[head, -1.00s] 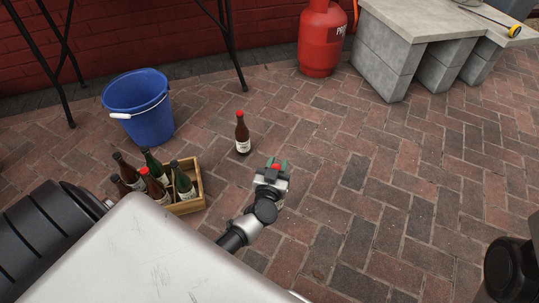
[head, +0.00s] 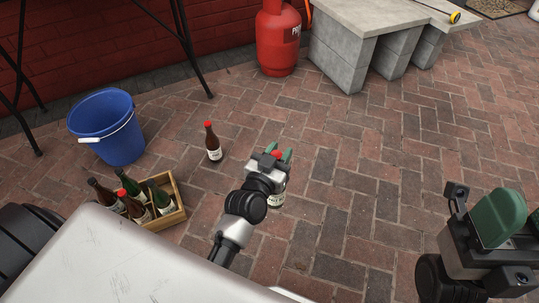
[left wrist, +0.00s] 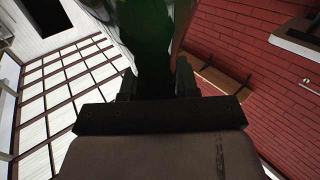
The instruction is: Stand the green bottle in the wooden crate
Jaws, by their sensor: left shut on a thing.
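My left gripper (head: 277,157) is shut on the green bottle (head: 276,201). Its red cap shows between the green fingertips, and a pale label shows below; my gripper hides much of the rest. Dark green glass (left wrist: 155,45) fills the top middle of the left wrist view. The wooden crate (head: 164,222) stands on the bricks at the lower left, to the left of my left gripper. Several bottles stand in it, and my body partly hides its near side. My right gripper (head: 490,225) is at the right edge, far from the crate; its jaw gap is unclear.
A brown bottle (head: 213,145) with a red cap stands on the paving between the crate and my left gripper. A blue bucket (head: 108,130) stands behind the crate. A red gas cylinder (head: 278,40) and concrete blocks (head: 350,50) are at the back. The paving right of centre is clear.

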